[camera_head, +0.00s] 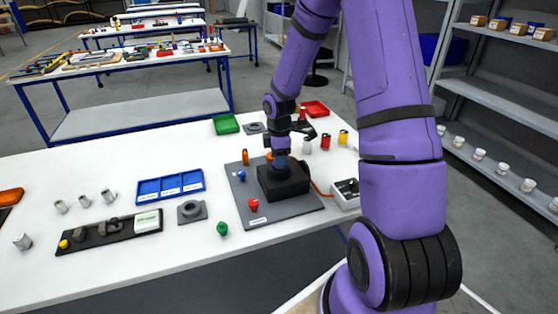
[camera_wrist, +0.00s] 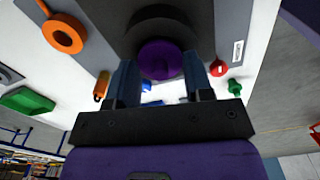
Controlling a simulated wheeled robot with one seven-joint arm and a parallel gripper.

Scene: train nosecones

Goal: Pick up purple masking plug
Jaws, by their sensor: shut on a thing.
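In the wrist view the purple masking plug (camera_wrist: 160,60) is a round purple disc between the two fingers of my gripper (camera_wrist: 160,72). The gripper is shut on it. A dark round part lies right beyond the plug; I cannot tell whether they touch. In the head view my gripper (camera_head: 281,161) points down at the top of a black block (camera_head: 284,183) on a grey board (camera_head: 258,217). The purple plug is hidden there behind the gripper.
Near the block are a red plug (camera_head: 253,205), a blue plug (camera_head: 241,175), an orange cylinder (camera_head: 245,157) and a green plug (camera_head: 222,228). A white box (camera_head: 345,197) stands right of the board. A blue tray (camera_head: 170,187) lies left.

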